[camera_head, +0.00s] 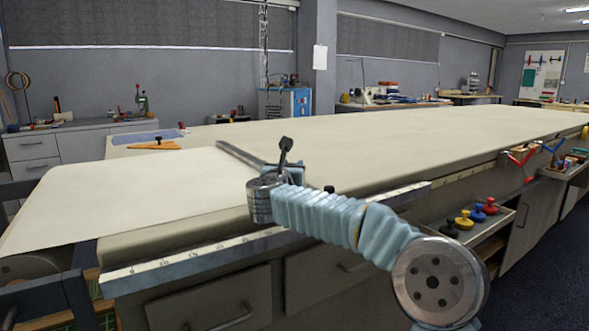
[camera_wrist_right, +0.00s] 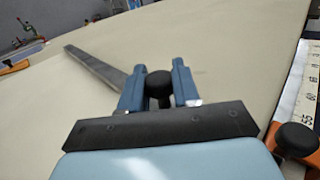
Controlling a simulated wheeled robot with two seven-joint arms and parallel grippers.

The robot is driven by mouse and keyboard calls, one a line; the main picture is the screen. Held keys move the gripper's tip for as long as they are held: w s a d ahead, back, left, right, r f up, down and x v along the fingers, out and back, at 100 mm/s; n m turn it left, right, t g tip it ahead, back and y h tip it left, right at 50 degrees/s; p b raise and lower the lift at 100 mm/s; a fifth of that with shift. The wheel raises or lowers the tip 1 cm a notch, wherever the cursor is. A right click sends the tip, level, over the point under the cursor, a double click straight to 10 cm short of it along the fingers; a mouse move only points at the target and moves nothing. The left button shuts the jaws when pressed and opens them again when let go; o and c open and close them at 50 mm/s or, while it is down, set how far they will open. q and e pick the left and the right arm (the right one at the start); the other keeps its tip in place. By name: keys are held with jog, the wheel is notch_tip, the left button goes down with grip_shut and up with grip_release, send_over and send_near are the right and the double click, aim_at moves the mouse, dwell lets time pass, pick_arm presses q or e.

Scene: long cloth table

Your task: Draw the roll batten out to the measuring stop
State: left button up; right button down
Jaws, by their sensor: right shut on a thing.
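The roll batten (camera_head: 238,155) is a grey metal bar lying across the table along the right edge of the pale cloth sheet (camera_head: 130,190). It also shows in the right wrist view (camera_wrist_right: 95,66), running toward the far left. My right gripper (camera_wrist_right: 159,80) is shut on the batten's black knob (camera_wrist_right: 160,92), one blue finger on each side. In the head view my right wrist and arm hide the batten's near end. A black knob with an orange part (camera_wrist_right: 296,140), apparently the measuring stop, sits beside the ruler (camera_wrist_right: 300,92) at the right. My left gripper is not in view.
The long cream table (camera_head: 420,135) is clear to the right of the batten. The ruler strip (camera_head: 190,262) runs along its front edge. An orange tool (camera_head: 155,146) lies on the far left side. Colored knobs (camera_head: 478,212) stand in an open tray below the front edge.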

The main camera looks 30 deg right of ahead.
jog(key=shift+d+r, duration=0.15)
jog(key=shift+d, duration=0.05)
jog(key=c, duration=0.9)
grip_release()
jog(key=shift+o, duration=0.2)
jog(key=shift+s+a, duration=0.1)
jog(key=b+v, duration=0.3)
jog(key=v, duration=0.9)
jog(key=shift+s+a, duration=0.25)
jog(key=shift+a, duration=0.1)
jog(key=shift+s+a, duration=0.25)
jog(key=shift+s, duration=0.1)
